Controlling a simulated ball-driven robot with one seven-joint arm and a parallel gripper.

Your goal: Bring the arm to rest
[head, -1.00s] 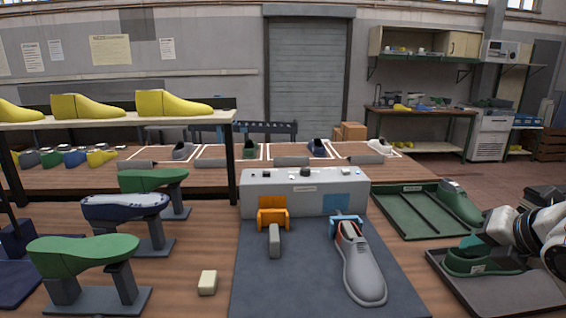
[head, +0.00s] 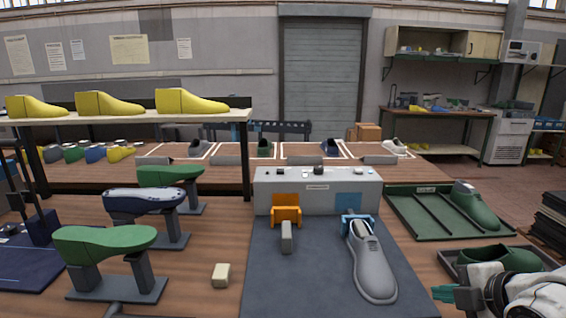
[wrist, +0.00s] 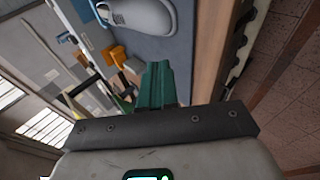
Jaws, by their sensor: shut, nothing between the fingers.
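My gripper (head: 445,293) is at the lower right of the head view, its teal fingers pointing left. It is beside the front of the dark tray (head: 444,262), right of the grey mat, and partly cut off by the frame with my white arm. In the wrist view its teal fingers (wrist: 158,86) are together with nothing between them. The green last (head: 497,257) lies in the dark tray behind my wrist, apart from the fingers and partly hidden by the arm.
A grey shoe (head: 373,270) lies on the dark mat (head: 300,290) before a grey control box (head: 345,190). A green tray (head: 410,215) with a green last (head: 475,207) is behind my arm. Lasts on stands (head: 105,240) and a cream block (head: 221,275) are at left.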

